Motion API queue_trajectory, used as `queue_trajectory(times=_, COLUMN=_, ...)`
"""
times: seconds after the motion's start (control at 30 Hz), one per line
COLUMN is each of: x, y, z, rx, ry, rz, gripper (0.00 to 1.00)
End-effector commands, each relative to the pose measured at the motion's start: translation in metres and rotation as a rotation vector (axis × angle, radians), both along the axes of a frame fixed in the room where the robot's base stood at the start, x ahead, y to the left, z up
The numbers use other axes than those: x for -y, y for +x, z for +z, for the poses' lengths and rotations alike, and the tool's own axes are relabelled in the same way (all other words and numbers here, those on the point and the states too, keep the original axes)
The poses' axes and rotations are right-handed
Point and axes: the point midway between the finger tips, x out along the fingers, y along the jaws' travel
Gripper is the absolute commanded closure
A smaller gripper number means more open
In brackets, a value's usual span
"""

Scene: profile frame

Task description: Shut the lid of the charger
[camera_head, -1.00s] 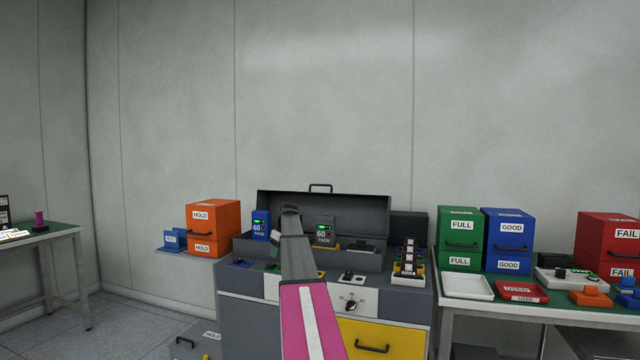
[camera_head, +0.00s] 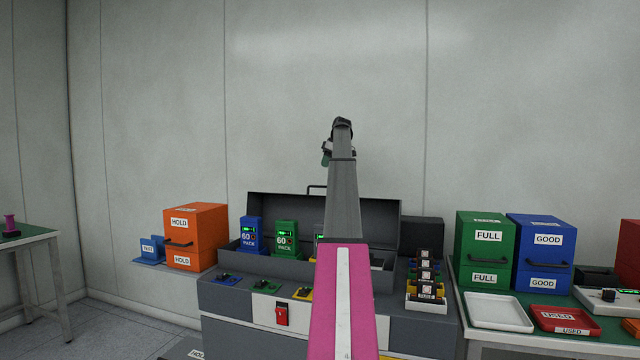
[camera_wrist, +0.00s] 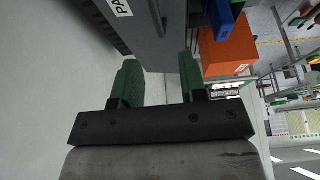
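The charger (camera_head: 384,278) is a dark grey box with its lid (camera_head: 275,208) standing open against the back. A dark handle (camera_head: 316,189) sits on the lid's top edge, partly behind my arm. Upright in the charger are a blue pack (camera_head: 251,234), a green pack (camera_head: 286,239) and another pack (camera_head: 319,243) mostly hidden by my arm. My gripper (camera_head: 327,152) is raised above the lid's top edge, apart from it. In the wrist view, its green fingers (camera_wrist: 160,78) are apart with nothing between them. A grey labelled panel with a handle (camera_wrist: 157,20), probably the lid, is just beyond them.
Orange HOLD boxes (camera_head: 196,237) stand left of the charger. A rack of dark blocks (camera_head: 426,277) stands at its right end. Green (camera_head: 485,249) and blue (camera_head: 540,253) boxes and a white tray (camera_head: 499,312) are on the right table. The wall above is clear.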

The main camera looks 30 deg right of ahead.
Motion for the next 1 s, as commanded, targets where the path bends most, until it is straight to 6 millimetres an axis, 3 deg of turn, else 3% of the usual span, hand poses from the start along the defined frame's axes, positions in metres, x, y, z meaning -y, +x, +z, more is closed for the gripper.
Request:
queue_trajectory(times=0.1, x=0.002, y=0.000, z=0.004, rx=0.004, ry=-0.001, rz=0.005, gripper=0.61)
queue_trajectory(times=0.27, x=-0.001, y=0.003, z=-0.009, rx=0.002, ry=0.000, rz=0.006, gripper=0.61)
queue_trajectory(times=0.8, x=-0.022, y=0.028, z=-0.087, rx=0.001, ry=-0.001, rz=0.004, gripper=0.61)
queue_trajectory(times=1.0, x=-0.023, y=0.031, z=-0.095, rx=0.003, ry=-0.002, rz=0.003, gripper=0.61)
